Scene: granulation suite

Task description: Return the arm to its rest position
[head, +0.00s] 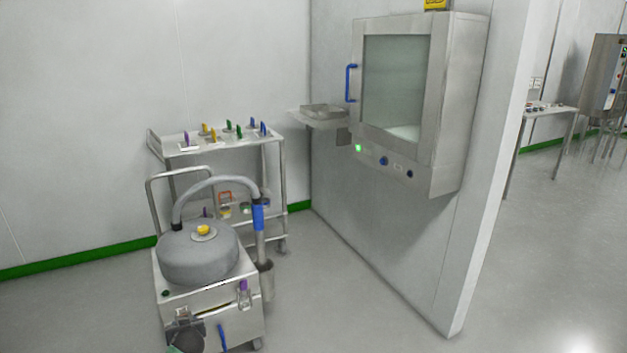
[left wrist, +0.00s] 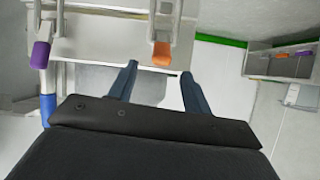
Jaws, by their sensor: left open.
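My left gripper (left wrist: 159,69) shows in the left wrist view, its two dark blue fingers apart with a gap between them. Nothing is held between the fingers. An orange-tipped part (left wrist: 161,54) on a pale metal fitting appears just beyond the fingertips; I cannot tell its exact distance. A purple part (left wrist: 41,54) above a blue sleeve (left wrist: 47,104) shows at the left of that view.
A wheeled steel unit (head: 222,308) with a round grey top (head: 185,260) and hose (head: 213,181) stands front left. Behind it is a steel trolley (head: 220,148) with coloured-handled items. A glass-fronted wall cabinet (head: 456,110) hangs right. Open floor (head: 350,300) lies between.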

